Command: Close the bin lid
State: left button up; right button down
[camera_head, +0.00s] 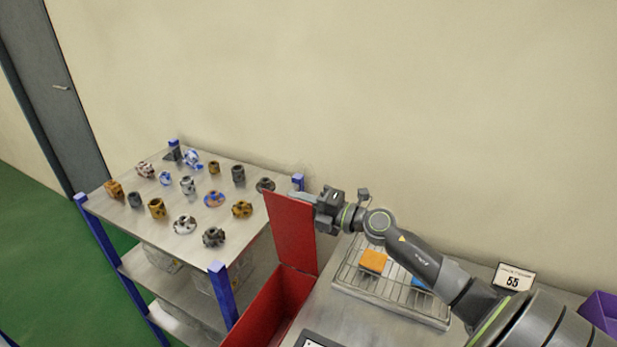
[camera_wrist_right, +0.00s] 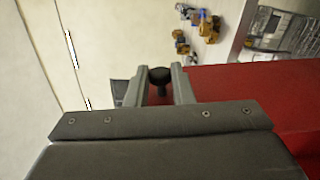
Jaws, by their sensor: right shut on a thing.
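The red bin (camera_head: 262,317) stands between the metal shelf and the table, and its lid (camera_head: 292,230) stands raised, roughly upright. The lid's red surface also fills the right side of the right wrist view (camera_wrist_right: 250,85). My right gripper (camera_head: 316,211) is at the top right corner of the lid. In the right wrist view its two fingers (camera_wrist_right: 160,90) are shut around a small dark knob (camera_wrist_right: 160,74) by the lid's edge. My left gripper shows in neither view.
A metal shelf (camera_head: 230,168) with blue posts and several machined parts stands left of the bin. Right of it, a table (camera_head: 345,318) bears a wire basket (camera_head: 400,304) with an orange block (camera_head: 373,262). A sign reading 55 (camera_head: 513,278) and a purple bin (camera_head: 601,311) are farther right.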

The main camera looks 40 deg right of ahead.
aim_at(290, 215)
jog(key=shift+n, duration=0.9)
jog(key=a, duration=0.1)
jog(key=s+a+p, duration=0.2)
jog(key=a, duration=0.1)
jog(key=shift+s+f, duration=0.1)
jog(key=shift+f, duration=0.1)
jog(key=shift+s+a+f+n+p, duration=0.3)
jog(key=shift+a+n+p, duration=0.1)
jog(key=shift+a, duration=0.25)
